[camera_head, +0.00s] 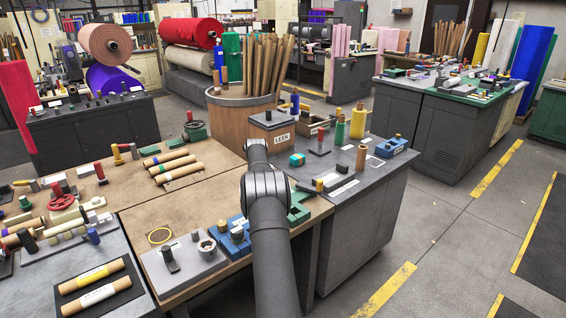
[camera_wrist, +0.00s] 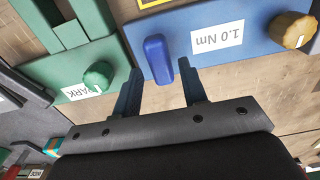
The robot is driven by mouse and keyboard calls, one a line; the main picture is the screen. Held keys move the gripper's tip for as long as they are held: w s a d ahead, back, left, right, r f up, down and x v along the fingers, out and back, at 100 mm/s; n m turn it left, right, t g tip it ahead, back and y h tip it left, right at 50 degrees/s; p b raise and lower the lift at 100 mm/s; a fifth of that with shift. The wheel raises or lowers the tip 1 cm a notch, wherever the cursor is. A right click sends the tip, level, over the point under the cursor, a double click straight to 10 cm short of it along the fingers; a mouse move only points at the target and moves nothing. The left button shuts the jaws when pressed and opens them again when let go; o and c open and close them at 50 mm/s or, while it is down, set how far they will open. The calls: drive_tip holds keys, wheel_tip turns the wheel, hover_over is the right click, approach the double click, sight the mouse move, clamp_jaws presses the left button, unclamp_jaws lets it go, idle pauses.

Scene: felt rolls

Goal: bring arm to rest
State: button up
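My gripper (camera_wrist: 160,76) shows in the wrist view with its two dark fingers apart. A blue upright knob (camera_wrist: 158,58) shows between and just past the fingertips; no grip on it shows, and I cannot tell how far below the tips it is. The knob belongs to a blue fixture (camera_wrist: 205,68) labelled "1.0 Nm". A green fixture (camera_wrist: 70,38) with a partly hidden "ARK" label lies to the left. In the head view my arm reaches up the middle of the picture; the gripper is not visible there.
In the head view, a blue fixture (camera_head: 240,251) and a green fixture (camera_head: 301,209) flank my arm on the wooden bench (camera_head: 200,208). A grey box labelled "LEEK" (camera_head: 271,131) stands beyond it. A grey cabinet bench (camera_head: 365,205) is to the right, then open floor (camera_head: 450,245).

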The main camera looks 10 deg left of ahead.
wheel_tip(320, 180, down, 4)
drive_tip(key=shift+f, duration=0.1)
drive_tip(key=shift+n, duration=0.8)
